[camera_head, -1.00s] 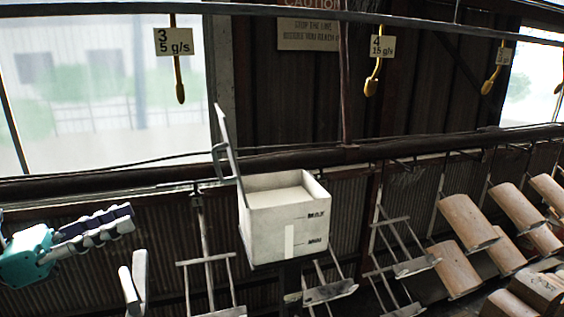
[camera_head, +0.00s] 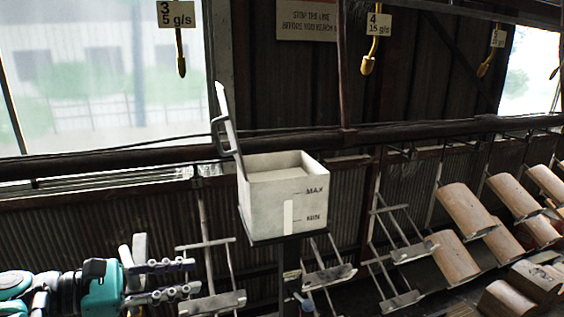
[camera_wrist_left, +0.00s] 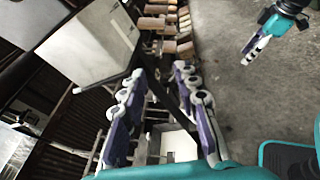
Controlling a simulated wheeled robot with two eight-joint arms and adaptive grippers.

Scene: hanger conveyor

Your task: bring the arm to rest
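My left gripper (camera_head: 192,277) is at the lower left of the head view, pointing right. Its two fingers are parallel and apart, with nothing between them. In the left wrist view the same gripper (camera_wrist_left: 158,80) is open and empty. My right gripper (camera_wrist_left: 255,48) shows small at the upper right of the wrist view, over bare floor. Its fingers look close together, but their opening is unclear. It does not show in the head view.
A white box (camera_head: 262,210) with MAX marked on its side stands right of my left gripper. Hanging racks (camera_head: 213,303) are close to the fingers. Curved tan pieces (camera_head: 463,215) hang at right. Yellow hooks (camera_head: 368,65) hang above. The floor (camera_wrist_left: 222,75) is clear.

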